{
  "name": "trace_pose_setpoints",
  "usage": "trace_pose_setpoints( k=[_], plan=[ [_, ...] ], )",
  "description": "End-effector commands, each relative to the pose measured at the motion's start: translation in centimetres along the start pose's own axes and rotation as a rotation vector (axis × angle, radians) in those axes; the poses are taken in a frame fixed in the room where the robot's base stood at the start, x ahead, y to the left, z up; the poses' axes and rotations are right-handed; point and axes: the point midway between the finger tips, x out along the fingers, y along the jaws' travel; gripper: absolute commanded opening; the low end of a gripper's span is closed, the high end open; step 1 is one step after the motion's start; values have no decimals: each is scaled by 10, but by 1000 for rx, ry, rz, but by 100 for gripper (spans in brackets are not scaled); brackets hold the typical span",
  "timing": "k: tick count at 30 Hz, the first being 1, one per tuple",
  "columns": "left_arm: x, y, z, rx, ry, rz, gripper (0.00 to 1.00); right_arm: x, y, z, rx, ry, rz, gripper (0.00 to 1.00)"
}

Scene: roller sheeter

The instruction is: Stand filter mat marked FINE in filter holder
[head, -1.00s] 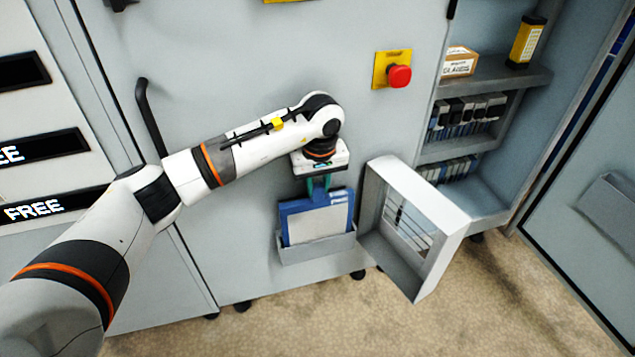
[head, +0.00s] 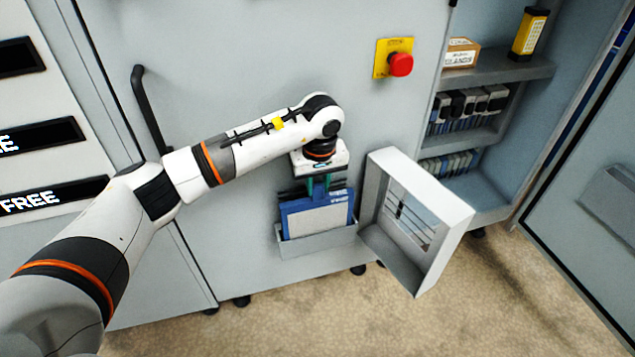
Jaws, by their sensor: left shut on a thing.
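My left gripper (head: 319,185) points down at the cabinet front, shut on the top edge of a blue-framed filter mat (head: 318,219) with a pale face. The mat is upright, with its lower part hidden behind the front wall of a grey pocket-like holder (head: 318,244) on the cabinet. A second blue edge shows close behind the pale face, and I cannot tell whether it is another mat. No FINE marking can be read. Whether the mat rests on the holder's floor is hidden. My right gripper is not in view.
A white box-like frame with a slotted grille (head: 413,222) stands out from the cabinet just right of the holder. A red button on a yellow plate (head: 401,65) is above. Open shelves (head: 497,72) at right carry boxes and several dark modules. Carpet is clear in front.

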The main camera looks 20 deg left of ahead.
Motion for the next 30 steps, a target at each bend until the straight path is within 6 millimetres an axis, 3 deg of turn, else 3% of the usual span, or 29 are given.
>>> trace_pose_setpoints(
  k=[8, 9, 13, 23, 26, 30],
  plan=[
    [3, 0, 0, -1, 0, 0, 0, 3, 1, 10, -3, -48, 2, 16],
    [3, 0, 0, -1, 0, 0, 33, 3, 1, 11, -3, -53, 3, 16],
    [3, 0, 0, 0, 0, 0, 52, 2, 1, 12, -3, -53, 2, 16],
    [3, 0, 0, 0, 0, 1, 52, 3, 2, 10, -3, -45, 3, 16],
    [3, 0, 0, 0, 0, 1, 52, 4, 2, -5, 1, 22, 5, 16],
    [-30, 0, 1, -1, -4, -3, 52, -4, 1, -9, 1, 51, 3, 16]
  ],
)
